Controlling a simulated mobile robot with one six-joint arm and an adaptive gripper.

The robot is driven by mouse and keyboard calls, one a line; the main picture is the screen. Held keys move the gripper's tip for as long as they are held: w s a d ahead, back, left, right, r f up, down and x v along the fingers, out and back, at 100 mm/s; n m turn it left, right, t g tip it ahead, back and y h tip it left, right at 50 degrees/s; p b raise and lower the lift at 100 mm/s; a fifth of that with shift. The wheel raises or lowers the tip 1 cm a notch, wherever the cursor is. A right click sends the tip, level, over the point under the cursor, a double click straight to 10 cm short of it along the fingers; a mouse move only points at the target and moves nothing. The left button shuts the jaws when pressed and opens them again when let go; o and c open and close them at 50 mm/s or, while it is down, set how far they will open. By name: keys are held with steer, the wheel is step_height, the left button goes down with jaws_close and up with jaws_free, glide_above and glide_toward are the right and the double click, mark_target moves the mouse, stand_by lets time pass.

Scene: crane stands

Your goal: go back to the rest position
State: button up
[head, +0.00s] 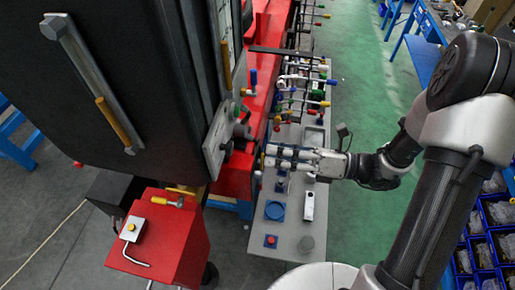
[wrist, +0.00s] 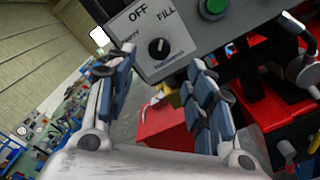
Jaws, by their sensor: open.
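My arm reaches in from the right in the head view, with my gripper (head: 268,156) pointing left towards a grey panel (head: 216,133) on the side of the dark machine. In the wrist view my gripper (wrist: 163,68) is open, its two blue-padded fingers spread apart with nothing between them. Straight ahead of them is the panel (wrist: 181,53), marked OFF and FILL, with a black knob (wrist: 158,48). The fingertips seem close to the panel; I cannot tell whether they touch it.
A red box (head: 166,234) stands at lower left. The green floor (head: 358,75) behind my arm is clear. Blue bins (head: 501,213) stand at right.

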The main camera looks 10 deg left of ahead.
steer(key=shift+s+d, duration=0.1)
steer(key=shift+d, duration=0.65)
steer(key=s+d+f+n+g+h+b, duration=0.1)
steer(key=s+f+n+g+h+b, duration=0.4)
steer(key=s+f+n+h+b, duration=0.75)
steer(key=s+d+f+n+t+h+b, duration=0.1)
steer(key=d+f+n+t+h+b, duration=0.4)
steer(key=d+n+b, duration=0.6)
step_height(320, 180, down, 2)
steer(key=n+t+b, duration=0.3)
steer(key=n+b, duration=0.1)
steer(key=b, duration=0.3)
steer(key=shift+s, duration=0.3)
